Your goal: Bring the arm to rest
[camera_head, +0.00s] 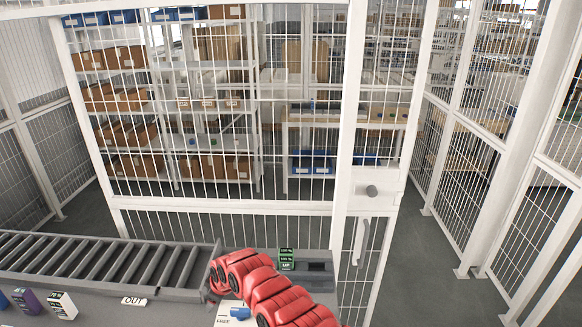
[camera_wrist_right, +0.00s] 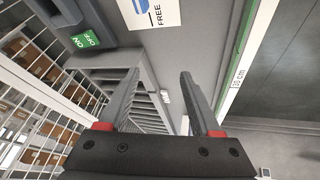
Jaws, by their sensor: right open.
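My right arm (camera_head: 270,289), red with dark joints, reaches over the grey table from the lower edge of the head view. Its gripper cannot be made out there. In the right wrist view my right gripper (camera_wrist_right: 160,82) is open, with two grey fingers apart and nothing between them. My left gripper is not in view.
A roller conveyor (camera_head: 95,262) with an OUT label (camera_head: 133,301) lies at left. Small boxes (camera_head: 61,304) stand near the front edge. A green-labelled switch panel (camera_head: 286,259) and a FREE card (camera_head: 228,316) are beside the arm. White mesh fencing (camera_head: 225,207) stands behind.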

